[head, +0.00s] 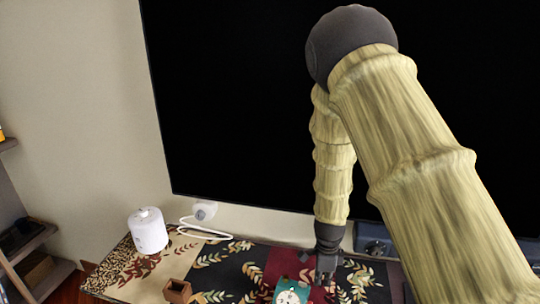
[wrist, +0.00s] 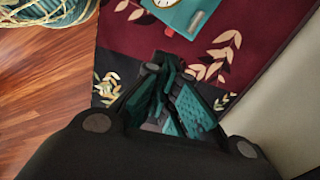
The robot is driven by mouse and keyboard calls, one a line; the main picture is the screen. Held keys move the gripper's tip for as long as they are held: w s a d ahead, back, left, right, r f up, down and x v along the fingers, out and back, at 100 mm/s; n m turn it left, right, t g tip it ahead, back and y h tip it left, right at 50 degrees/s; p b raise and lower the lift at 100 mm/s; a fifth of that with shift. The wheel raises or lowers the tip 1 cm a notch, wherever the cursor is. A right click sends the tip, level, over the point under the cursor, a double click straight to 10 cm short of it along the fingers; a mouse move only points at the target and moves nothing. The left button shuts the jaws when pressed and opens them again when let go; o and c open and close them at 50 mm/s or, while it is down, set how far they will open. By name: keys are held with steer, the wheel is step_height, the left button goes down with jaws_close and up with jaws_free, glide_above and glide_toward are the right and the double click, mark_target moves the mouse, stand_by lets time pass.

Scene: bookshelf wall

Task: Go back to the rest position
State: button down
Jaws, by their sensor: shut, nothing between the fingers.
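My gripper (head: 326,281) hangs over the right part of a patterned table runner in the head view, at the end of my downward-bent forearm. In the wrist view my gripper (wrist: 172,90) shows its dark and teal fingers closed together, with nothing held. A teal object with a round clock-like face (head: 290,294) lies close to the left of my gripper in the head view, partly cut off by the frame. It also shows at the top of the wrist view (wrist: 180,14), apart from the fingers.
The patterned surface (head: 222,262) also bears a white cylinder (head: 148,231), a small brown open box (head: 177,291) and a white cable (head: 208,234). A large black screen (head: 235,110) stands behind. A shelf (head: 28,245) is at the left. A woven basket (wrist: 45,10) is on the wood floor (wrist: 45,90).

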steer(key=s+d+f+n, duration=0.1)
steer(key=s+f+n, duration=0.1)
steer(key=s+f, duration=0.1)
steer(key=s+d+f+n, duration=0.1)
steer(key=s+f, duration=0.2)
steer(key=s+d+f+n+h, duration=0.1)
steer(key=s+f+n, duration=0.1)
steer(key=s+f, duration=0.1)
steer(key=shift+s+d+f+n, duration=0.15)
steer(key=shift+s+d+n, duration=0.15)
steer(key=shift+s, duration=0.15)
steer(key=s+f+n, duration=0.3)
steer(key=s+n, duration=0.2)
steer(key=s, duration=0.3)
steer(key=s+f+n, duration=0.3)
steer(key=s+n, duration=0.1)
steer(key=s, duration=0.5)
steer(key=s+f+n+y+b, duration=0.1)
steer(key=s+f+n, duration=0.3)
steer(key=s, duration=0.4)
steer(key=shift+s+a+n, duration=0.2)
steer(key=shift+a+n, duration=0.25)
steer(key=shift+n, duration=0.35)
steer(key=shift+f, duration=0.1)
